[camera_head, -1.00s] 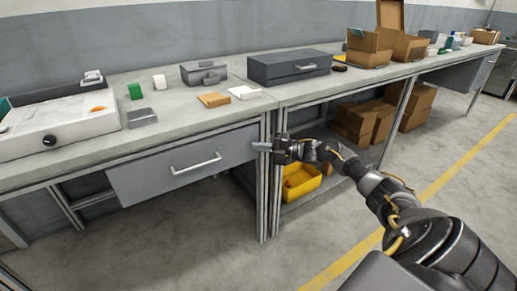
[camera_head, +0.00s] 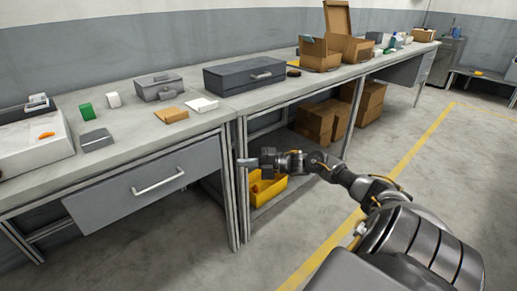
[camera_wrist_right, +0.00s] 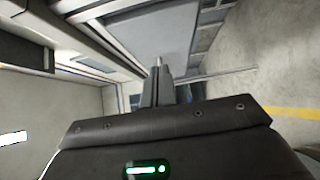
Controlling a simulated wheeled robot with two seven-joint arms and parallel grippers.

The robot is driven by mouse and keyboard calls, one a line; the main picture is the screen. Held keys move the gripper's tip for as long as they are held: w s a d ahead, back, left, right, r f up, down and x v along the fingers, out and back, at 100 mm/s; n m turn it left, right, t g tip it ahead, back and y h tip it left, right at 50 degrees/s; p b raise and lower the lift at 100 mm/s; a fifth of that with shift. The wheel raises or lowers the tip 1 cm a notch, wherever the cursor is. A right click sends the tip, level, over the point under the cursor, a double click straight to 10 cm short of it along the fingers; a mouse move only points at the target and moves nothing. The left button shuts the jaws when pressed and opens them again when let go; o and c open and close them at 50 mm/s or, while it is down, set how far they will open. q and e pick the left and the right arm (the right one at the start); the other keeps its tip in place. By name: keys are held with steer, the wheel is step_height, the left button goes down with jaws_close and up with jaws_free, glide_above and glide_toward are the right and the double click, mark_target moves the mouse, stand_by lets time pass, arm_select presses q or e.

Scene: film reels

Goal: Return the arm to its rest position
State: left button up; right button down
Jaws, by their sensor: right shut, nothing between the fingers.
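My right gripper (camera_head: 246,163) is shut and empty in the head view. It is in front of the workbench legs, below the bench top and right of the grey drawer (camera_head: 148,182). My right arm reaches in from the lower right. In the right wrist view the shut fingers (camera_wrist_right: 159,75) point away from the camera, with nothing held between them. My left gripper is not in view.
The workbench (camera_head: 207,118) runs along the wall with small boxes and a dark grey drawer box (camera_head: 245,75) on top. A yellow bin (camera_head: 266,190) sits on the lower shelf behind my right gripper. Cardboard boxes (camera_head: 318,122) stand further right. The floor in front is clear.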

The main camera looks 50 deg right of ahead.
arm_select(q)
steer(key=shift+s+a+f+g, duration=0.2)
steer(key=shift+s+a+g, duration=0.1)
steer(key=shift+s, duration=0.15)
arm_select(e)
steer(key=shift+v, duration=2)
steer(key=shift+a, duration=0.1)
